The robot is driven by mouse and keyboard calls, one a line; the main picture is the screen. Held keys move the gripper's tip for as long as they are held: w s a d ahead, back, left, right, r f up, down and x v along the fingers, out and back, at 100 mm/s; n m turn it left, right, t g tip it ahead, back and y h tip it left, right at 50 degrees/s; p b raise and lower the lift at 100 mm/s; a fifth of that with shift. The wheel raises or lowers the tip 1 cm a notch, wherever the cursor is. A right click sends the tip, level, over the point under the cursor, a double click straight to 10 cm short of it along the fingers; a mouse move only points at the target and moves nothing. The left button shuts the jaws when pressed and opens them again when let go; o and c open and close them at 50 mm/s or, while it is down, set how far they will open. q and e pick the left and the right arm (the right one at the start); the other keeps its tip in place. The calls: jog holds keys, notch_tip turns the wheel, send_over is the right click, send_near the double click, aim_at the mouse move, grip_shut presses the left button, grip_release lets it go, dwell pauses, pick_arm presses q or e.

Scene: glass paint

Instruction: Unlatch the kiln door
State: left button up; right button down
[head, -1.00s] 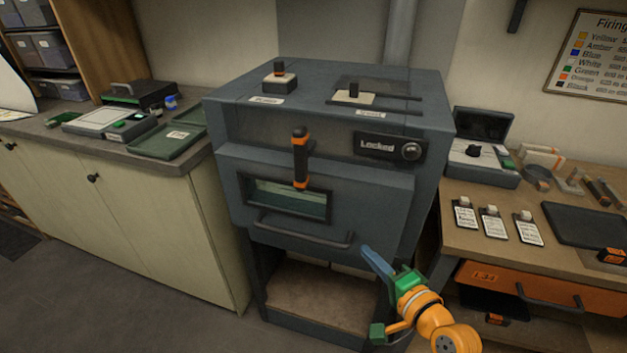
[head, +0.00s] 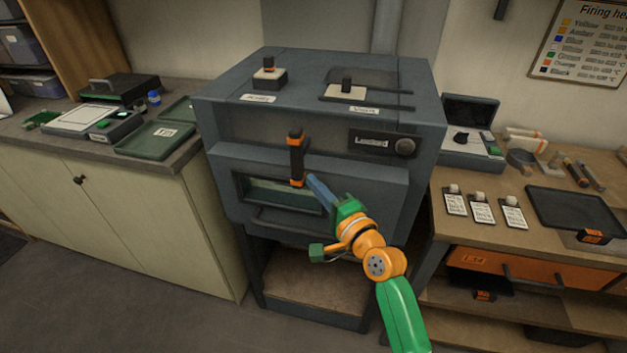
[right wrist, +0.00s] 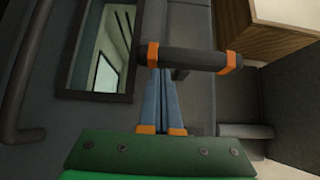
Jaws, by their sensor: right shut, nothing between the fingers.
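The grey kiln (head: 235,130) stands in the middle of the head view, its door (head: 375,180) closed. A black latch handle with orange bands (head: 297,158) stands upright on its front, above the door window (head: 275,192). My left gripper is not in view.
The door's pull bar (head: 275,222) is partly hidden behind my right arm. A wooden bench (head: 470,225) with tags and a dark tray (head: 570,208) stands at the right. A counter with green trays (head: 155,139) stands at the left.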

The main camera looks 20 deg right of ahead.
jog(key=shift+w+a, duration=0.1)
jog(key=shift+a, duration=0.15)
jog(key=shift+w, duration=0.1)
jog(key=shift+f, duration=0.1)
